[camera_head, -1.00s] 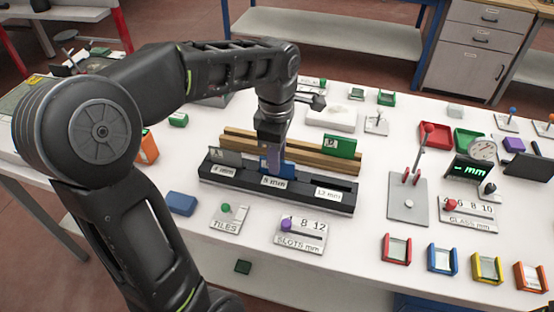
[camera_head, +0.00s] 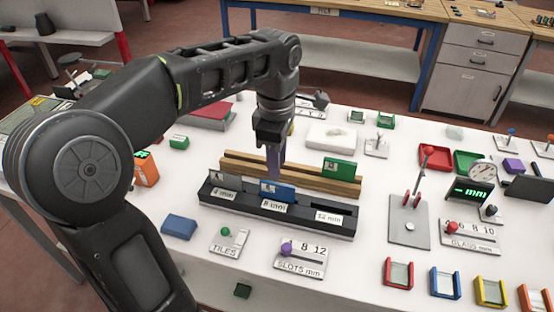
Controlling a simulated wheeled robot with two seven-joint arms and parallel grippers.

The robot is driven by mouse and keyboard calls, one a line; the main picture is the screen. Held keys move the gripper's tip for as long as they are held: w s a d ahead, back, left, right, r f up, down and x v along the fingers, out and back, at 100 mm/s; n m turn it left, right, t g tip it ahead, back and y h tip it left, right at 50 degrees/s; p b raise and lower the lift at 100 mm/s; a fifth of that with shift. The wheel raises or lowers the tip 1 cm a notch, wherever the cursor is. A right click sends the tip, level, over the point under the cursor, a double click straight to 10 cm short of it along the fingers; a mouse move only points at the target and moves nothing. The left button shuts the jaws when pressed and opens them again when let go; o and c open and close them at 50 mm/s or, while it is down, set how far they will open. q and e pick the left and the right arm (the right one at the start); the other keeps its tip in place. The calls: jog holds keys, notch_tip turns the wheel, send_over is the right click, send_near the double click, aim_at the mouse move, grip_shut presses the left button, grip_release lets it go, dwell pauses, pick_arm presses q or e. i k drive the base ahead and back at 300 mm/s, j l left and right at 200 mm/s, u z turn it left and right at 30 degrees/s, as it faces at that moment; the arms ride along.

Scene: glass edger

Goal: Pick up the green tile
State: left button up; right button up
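The green tile (camera_head: 339,170) stands upright in the long wooden rack (camera_head: 235,165), near its right end, with a small pale label on its face. My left gripper (camera_head: 274,174) points down just above the blue tile (camera_head: 277,192), left of the green tile and apart from it. Its fingers are seen edge-on, so I cannot tell whether they are apart; no tile shows hanging from it. The blue tile stands in the 8 mm slot of the black slotted block (camera_head: 300,222). A grey tile (camera_head: 226,181) stands in the block's left slot. My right gripper is not in view.
The 12 mm slot (camera_head: 328,211) at the block's right end looks empty. The TILES (camera_head: 230,241) and SLOTS (camera_head: 300,259) lever plates lie in front. A blue block (camera_head: 179,227) lies left. A lever stand (camera_head: 409,222) stands right. A green block (camera_head: 179,142) lies behind left.

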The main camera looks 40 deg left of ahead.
aim_at(343, 171)
jog(key=k, duration=1)
